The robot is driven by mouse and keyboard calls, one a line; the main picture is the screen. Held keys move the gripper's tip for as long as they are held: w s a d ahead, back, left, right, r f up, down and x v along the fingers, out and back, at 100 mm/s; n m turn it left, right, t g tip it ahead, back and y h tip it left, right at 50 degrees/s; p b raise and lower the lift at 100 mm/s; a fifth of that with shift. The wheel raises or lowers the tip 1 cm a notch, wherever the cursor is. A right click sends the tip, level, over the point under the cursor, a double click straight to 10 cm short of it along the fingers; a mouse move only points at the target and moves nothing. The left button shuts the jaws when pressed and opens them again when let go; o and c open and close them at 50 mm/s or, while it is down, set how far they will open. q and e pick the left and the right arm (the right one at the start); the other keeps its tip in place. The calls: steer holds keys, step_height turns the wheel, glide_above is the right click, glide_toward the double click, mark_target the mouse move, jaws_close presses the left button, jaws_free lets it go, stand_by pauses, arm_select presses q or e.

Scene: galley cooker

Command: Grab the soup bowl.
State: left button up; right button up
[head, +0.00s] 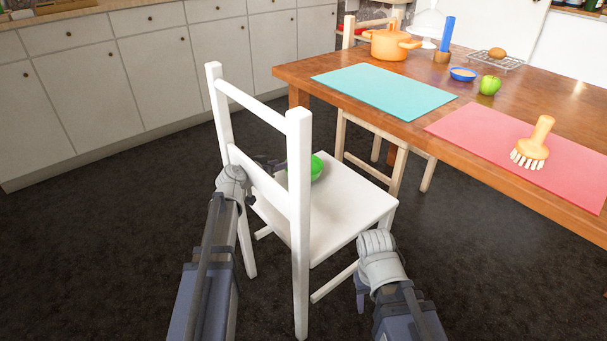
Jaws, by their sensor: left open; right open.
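A green bowl (317,168) sits on the seat of the white chair (345,205), partly hidden by the chair's back post. A small blue bowl (463,75) stands on the wooden table; I cannot tell which of the two is the soup bowl. My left gripper (279,165) is open at the chair back, just left of the green bowl and partly hidden by the chair's slats. Whether it touches the bowl is unclear. My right gripper (360,295) is open and empty, low in front of the chair seat, with its fingers only partly visible.
The chair's upright posts and slats stand between my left arm and the seat. The wooden table (300,75) holds a teal mat (385,90), a pink mat (570,175), a brush (534,145), a green apple (489,86) and an orange pot (390,45). Dark floor is clear at left.

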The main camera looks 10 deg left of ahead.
arm_select(q)
steer(key=b+x, duration=0.2)
steer(key=x, duration=0.3)
steer(key=shift+w, duration=0.1)
steer(key=shift+c, duration=0.3)
jaws_close()
stand_by(1.0)
